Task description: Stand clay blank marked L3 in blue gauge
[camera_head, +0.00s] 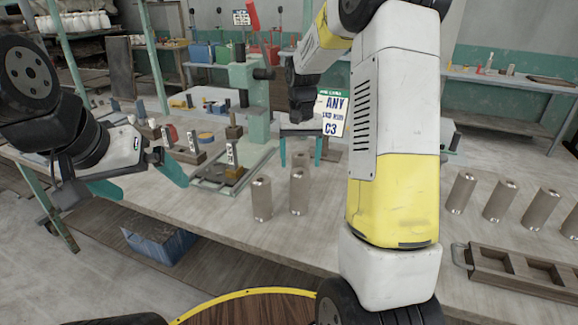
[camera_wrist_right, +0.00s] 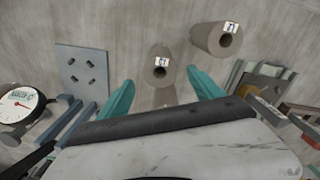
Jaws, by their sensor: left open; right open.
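Several grey-brown clay blanks stand upright on the bench. Two stand near the middle, a front-left one (camera_head: 262,200) and one beside it (camera_head: 299,192). My right gripper (camera_head: 301,160) is open, fingers pointing down, above the bench behind these. In the right wrist view a labelled blank (camera_wrist_right: 159,64) lies between the spread fingertips, apart from both. A second labelled blank (camera_wrist_right: 213,40) is just right of it. I cannot read either label, so I cannot tell which is L3. My left gripper (camera_head: 138,180) is open and empty at the left. I cannot surely identify the blue gauge.
Several blanks (camera_head: 500,202) stand at the right, behind a wooden tray (camera_head: 510,272) with square compartments. A green press (camera_head: 251,95) and small fixtures (camera_head: 232,170) stand left of centre. A dial (camera_wrist_right: 20,104) and blue-grey plate (camera_wrist_right: 82,68) show left in the wrist view.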

